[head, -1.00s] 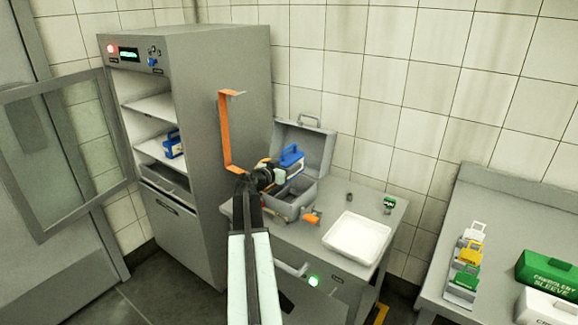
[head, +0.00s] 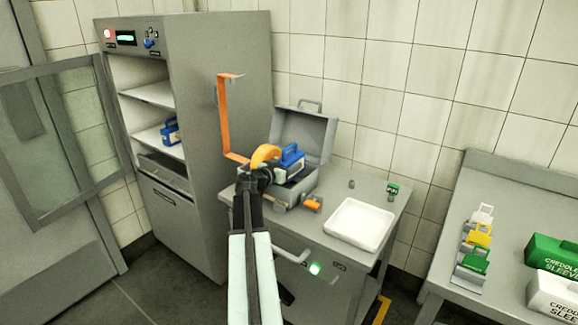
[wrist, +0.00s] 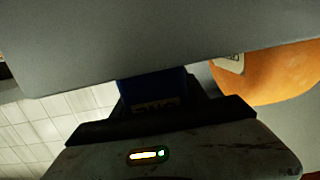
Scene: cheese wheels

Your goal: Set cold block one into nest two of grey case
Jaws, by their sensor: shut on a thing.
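My gripper (head: 268,178) is shut on a blue block with a handle (head: 292,159), low over the open grey case (head: 318,180). In the wrist view the dark blue block (wrist: 150,92) is between the fingers, with partly hidden upside-down lettering that looks like "ONE". The case lid (head: 303,136) stands open at the back. My gripper and the block hide most of the inside, so I cannot tell the nests apart or whether the block touches one. An orange rounded thing (head: 264,153) shows close to the block's left; it also shows in the wrist view (wrist: 270,80).
An orange bracket (head: 226,125) stands by the cabinet's side. The open cabinet (head: 220,150) at left holds another blue block (head: 170,132). A white tray (head: 358,224) lies right of the case. A right-hand counter (head: 510,205) holds small coloured blocks and green-and-white boxes.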

